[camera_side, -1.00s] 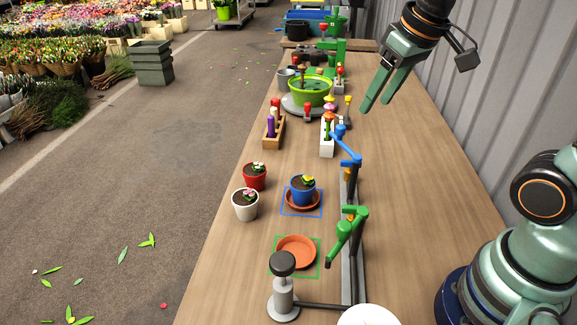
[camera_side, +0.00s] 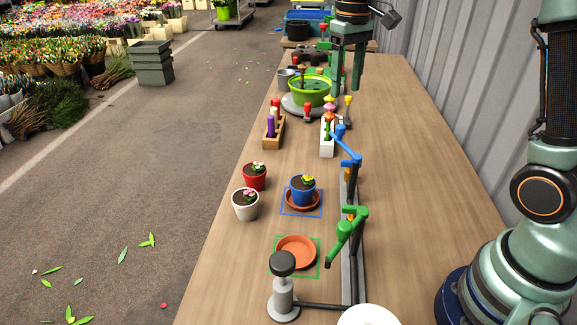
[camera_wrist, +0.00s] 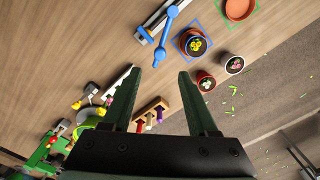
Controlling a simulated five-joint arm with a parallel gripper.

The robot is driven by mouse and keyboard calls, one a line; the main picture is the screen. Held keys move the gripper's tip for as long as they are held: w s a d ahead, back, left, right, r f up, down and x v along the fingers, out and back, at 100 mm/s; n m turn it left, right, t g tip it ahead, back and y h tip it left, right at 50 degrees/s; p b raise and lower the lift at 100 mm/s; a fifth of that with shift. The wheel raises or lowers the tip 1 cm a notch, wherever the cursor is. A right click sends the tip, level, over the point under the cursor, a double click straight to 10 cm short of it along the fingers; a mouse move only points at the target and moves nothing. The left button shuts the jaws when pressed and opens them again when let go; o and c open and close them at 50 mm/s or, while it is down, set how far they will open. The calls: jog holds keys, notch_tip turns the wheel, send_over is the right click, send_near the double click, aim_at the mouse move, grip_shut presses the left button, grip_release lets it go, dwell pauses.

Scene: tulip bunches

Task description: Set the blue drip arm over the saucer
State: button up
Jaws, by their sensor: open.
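That pot holds a yellow flower and stands on a terracotta saucer (camera_side: 290,202) inside a blue square outline. The blue arm also shows at the top of the wrist view (camera_wrist: 167,32). My gripper (camera_side: 347,92) hangs above the far part of the table, beyond the blue arm. It is open and empty; in the wrist view its two fingers (camera_wrist: 155,80) are spread apart.
A green drip arm (camera_side: 343,238) stands nearer, beside an empty saucer (camera_side: 296,252) in a green outline. A black-topped post (camera_side: 283,285) stands in front. Red and white pots (camera_side: 246,204) sit left. A green bowl (camera_side: 310,91) and tool holders stand beyond. The table's right side is clear.

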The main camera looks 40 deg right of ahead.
aim_at(341, 126)
notch_tip(341, 126, down, 10)
jog(key=shift+r, duration=0.2)
grip_shut()
jog(key=shift+r, duration=0.1)
dwell(1.4)
